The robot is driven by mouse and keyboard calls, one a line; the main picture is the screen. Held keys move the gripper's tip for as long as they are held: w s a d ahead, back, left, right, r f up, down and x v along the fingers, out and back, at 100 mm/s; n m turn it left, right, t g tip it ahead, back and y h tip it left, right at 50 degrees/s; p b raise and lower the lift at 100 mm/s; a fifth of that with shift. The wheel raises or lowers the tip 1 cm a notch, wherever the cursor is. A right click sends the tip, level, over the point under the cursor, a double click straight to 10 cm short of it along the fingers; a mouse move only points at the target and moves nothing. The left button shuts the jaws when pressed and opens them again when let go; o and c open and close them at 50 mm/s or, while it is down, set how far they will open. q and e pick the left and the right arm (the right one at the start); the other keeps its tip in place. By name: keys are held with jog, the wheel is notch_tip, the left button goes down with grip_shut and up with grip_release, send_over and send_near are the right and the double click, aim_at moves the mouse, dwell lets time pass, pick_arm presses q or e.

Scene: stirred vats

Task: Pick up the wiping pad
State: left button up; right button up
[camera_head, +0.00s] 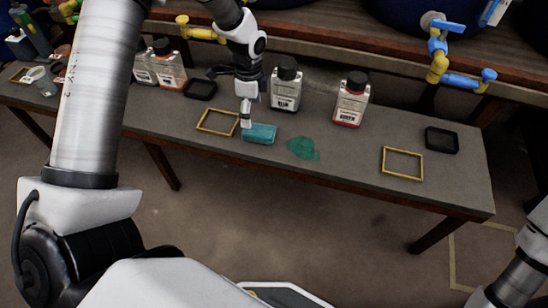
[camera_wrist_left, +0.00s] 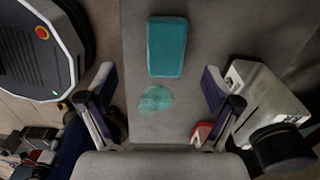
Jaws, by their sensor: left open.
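The wiping pad is a teal rectangular block (camera_head: 259,134) lying flat on the long grey table, left of a green spill. In the left wrist view the pad (camera_wrist_left: 167,46) lies upper middle, ahead of my left gripper's fingers. My left gripper (camera_head: 246,117) is just above the pad's far left part in the head view. Its fingers are spread wide and empty in the left wrist view (camera_wrist_left: 159,75). I cannot tell whether a fingertip touches the pad. My right arm shows at the lower right edge, but its gripper is out of view.
The green spill (camera_head: 304,148) lies right of the pad. A yellow frame (camera_head: 201,127) is left, another (camera_head: 384,162) right. A black-capped bottle (camera_head: 285,90) and a red-labelled bottle (camera_head: 351,101) stand behind. Black trays (camera_head: 441,140) (camera_head: 201,89) lie farther out. Pipes and valves (camera_head: 438,64) overhang the back.

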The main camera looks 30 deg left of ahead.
aim_at(255, 130)
pick_arm(q)
jog(key=shift+w+f, duration=0.35)
jog(key=shift+f, duration=0.2)
notch_tip(255, 130, down, 7)
jog(key=b, duration=0.3)
jog(key=shift+w+d+f, duration=0.1)
pick_arm(e)
notch_tip(255, 130, down, 5)
jog(key=shift+w+r, duration=0.1)
jog(key=shift+r, duration=0.1)
pick_arm(q)
jog(key=c, duration=1)
